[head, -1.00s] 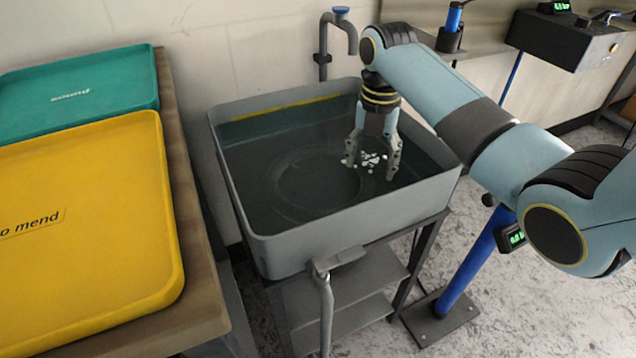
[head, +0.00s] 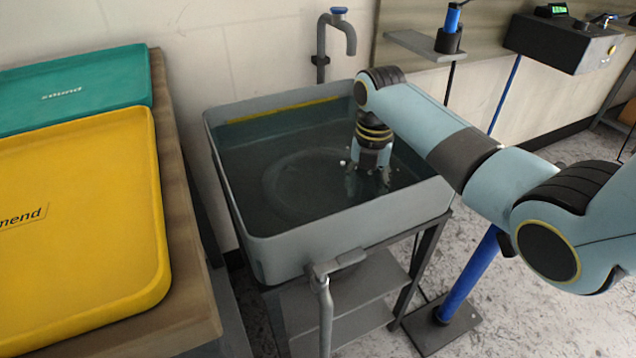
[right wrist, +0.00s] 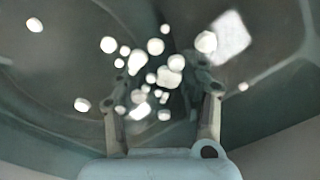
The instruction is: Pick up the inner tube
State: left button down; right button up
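The inner tube (head: 274,180) shows as a dark, faint ring under the water in the grey tank (head: 340,228). My right gripper (head: 367,190) points down into the water at the right side of the ring, its fingertips at or below the surface. In the right wrist view my right gripper (right wrist: 162,88) has its two fingers apart, with white bubbles (right wrist: 170,70) between and around them. The bubbles and murky water hide whether any tube lies between the fingers. My left gripper is not in view.
A tap (head: 335,40) stands behind the tank, and another pipe (head: 325,305) is at its front. A yellow tray (head: 85,230) and a green tray (head: 75,90) lie on the bench at the left. A blue post (head: 470,270) stands right of the tank.

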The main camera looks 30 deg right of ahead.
grip_shut()
